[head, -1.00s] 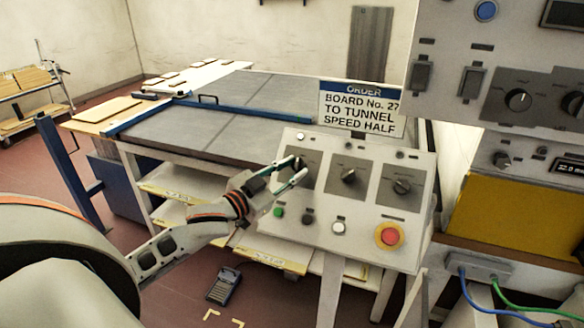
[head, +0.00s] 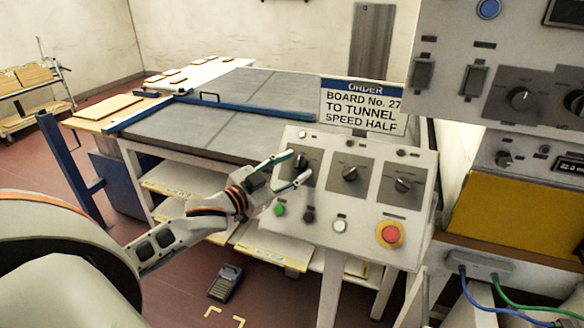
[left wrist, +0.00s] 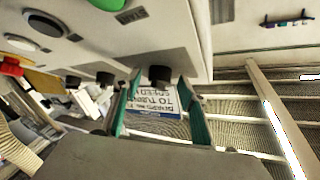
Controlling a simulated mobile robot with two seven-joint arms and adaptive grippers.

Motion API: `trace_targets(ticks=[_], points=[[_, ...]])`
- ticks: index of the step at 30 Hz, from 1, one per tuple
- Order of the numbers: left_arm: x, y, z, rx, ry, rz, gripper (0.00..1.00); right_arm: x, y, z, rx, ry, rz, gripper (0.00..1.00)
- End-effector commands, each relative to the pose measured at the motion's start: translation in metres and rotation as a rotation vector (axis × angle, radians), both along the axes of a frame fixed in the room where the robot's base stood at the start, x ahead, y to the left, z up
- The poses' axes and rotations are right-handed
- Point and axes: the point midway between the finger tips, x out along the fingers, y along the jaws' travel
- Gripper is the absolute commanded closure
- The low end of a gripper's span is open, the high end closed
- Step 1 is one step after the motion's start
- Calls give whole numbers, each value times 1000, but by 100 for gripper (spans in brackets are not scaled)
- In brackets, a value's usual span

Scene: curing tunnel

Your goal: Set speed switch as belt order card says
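The order card (head: 361,106) stands behind the sloped control panel (head: 300,232) and reads "ORDER, BOARD No. 27 TO TUNNEL, SPEED HALF". The panel has three black rotary switches: a left one (head: 301,161), a middle one (head: 350,174) and a right one (head: 403,185). Their labels are too small to read. My left gripper (head: 299,164) is at the left switch, fingers apart. In the left wrist view, a dark knob (left wrist: 159,76) shows between the spread green-lined fingertips (left wrist: 160,83); I cannot tell whether they touch it. My right gripper is not in view.
Below the switches are a green button (head: 279,210), a black button (head: 308,216), a white button (head: 340,226) and a red emergency stop (head: 390,234). A larger control cabinet (head: 450,110) stands at right. A grey-topped conveyor table (head: 230,100) lies behind.

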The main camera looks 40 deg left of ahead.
Motion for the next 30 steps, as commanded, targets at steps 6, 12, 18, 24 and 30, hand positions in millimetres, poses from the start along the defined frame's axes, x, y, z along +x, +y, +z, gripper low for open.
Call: trace_targets(ticks=[6,12,18,24,30], points=[[-8,1,-1,-2,2,0,58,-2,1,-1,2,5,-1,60],[-33,5,-2,0,4,0,58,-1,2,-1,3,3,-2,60],[-63,10,-1,0,4,1,58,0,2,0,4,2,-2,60],[-91,14,-1,0,4,0,58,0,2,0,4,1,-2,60],[-110,18,0,-2,3,0,58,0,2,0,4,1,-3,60]])
